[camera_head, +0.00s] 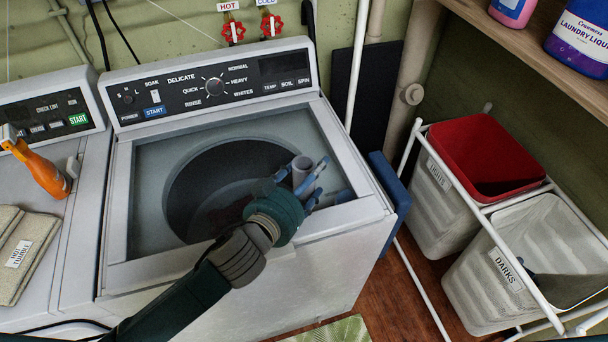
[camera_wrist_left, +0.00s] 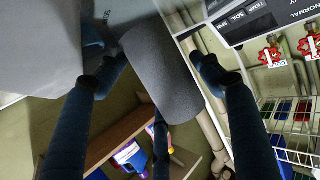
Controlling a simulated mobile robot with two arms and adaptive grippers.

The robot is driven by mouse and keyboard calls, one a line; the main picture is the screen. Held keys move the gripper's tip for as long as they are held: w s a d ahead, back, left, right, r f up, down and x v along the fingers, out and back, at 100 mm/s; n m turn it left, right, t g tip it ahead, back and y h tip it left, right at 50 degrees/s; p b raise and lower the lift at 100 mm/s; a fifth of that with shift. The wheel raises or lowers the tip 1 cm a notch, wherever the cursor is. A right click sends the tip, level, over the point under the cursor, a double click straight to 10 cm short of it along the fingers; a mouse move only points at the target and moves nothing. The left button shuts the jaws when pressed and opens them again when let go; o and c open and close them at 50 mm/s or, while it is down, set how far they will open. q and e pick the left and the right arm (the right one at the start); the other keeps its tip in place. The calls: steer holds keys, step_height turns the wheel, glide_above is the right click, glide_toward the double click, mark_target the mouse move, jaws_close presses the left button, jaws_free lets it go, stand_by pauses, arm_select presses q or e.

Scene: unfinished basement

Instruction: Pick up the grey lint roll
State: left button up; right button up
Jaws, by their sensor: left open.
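The grey lint roll (camera_head: 301,170) is a short cylinder at the right side of the washer's top opening, among the fingers of my left gripper (camera_head: 306,183). In the left wrist view the roll (camera_wrist_left: 162,75) fills the middle, between the spread fingers of my left gripper (camera_wrist_left: 155,66). The left finger is close to the roll's side and the right finger has a gap to it. A third finger shows partly behind the roll. The gripper is open; I cannot tell whether any finger touches the roll. The roll's lower end is hidden in the head view. My right gripper is not in view.
The washer (camera_head: 345,170) has an open round tub (camera_head: 215,180). An orange-handled tool (camera_head: 40,168) and folded cloth (camera_head: 22,255) lie on the machine at left. Hampers, one red-lined (camera_head: 485,150), stand right; a shelf (camera_head: 540,50) with bottles is above them.

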arm_select(q)
steer(key=c, duration=0.9)
steer(key=shift+c, duration=0.2)
